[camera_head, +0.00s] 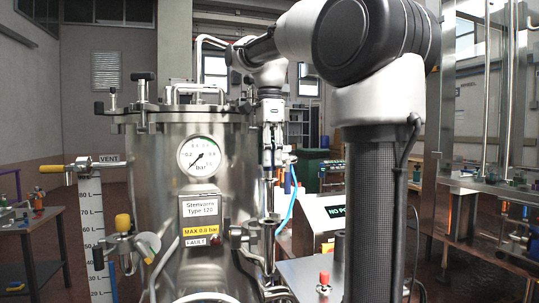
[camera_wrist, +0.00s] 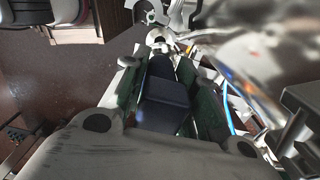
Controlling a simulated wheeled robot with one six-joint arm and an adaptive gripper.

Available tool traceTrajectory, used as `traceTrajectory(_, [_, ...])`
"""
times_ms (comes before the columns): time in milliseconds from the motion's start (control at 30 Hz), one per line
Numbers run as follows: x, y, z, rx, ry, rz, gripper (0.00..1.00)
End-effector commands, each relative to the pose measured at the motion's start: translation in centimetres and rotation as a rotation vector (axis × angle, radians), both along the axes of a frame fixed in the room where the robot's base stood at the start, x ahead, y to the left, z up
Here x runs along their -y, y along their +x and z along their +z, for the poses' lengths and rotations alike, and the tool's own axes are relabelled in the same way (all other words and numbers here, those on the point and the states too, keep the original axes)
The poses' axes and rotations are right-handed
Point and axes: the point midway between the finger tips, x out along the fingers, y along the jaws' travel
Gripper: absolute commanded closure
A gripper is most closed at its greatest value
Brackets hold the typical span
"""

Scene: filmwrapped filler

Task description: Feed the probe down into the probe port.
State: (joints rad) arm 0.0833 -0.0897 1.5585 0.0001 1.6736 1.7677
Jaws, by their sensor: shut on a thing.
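My gripper (camera_head: 271,160) points down beside the right side of the steel vessel in the head view. In the wrist view, my gripper (camera_wrist: 160,66) has green-padded fingers closed on a dark, block-like body, which I take to be the probe (camera_wrist: 165,92). In the head view a thin, upright rod, seemingly the probe (camera_head: 270,188), shows below the fingers. A metal fitting low on the vessel's right side, perhaps the probe port (camera_head: 269,221), stands below it. I cannot tell whether the rod's lower end is inside the fitting or only in front of it.
The steel vessel (camera_head: 160,155) carries a gauge (camera_head: 199,156), valves and pipes. A blue hose (camera_head: 288,213) hangs right of the gripper. A grey surface with a red knob (camera_head: 324,278) is at lower right. A steel rack (camera_head: 480,215) stands farther right.

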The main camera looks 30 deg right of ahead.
Motion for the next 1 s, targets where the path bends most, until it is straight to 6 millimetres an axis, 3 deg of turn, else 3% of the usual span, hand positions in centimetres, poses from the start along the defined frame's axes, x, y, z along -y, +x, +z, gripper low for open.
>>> traceTrajectory(567, [0.0, 0.0, 0.0, 0.001, 0.000, 0.000, 1.00])
traceTrajectory(1000, [0.0, 0.0, -1.8, 0.001, 0.000, 0.000, 1.00])
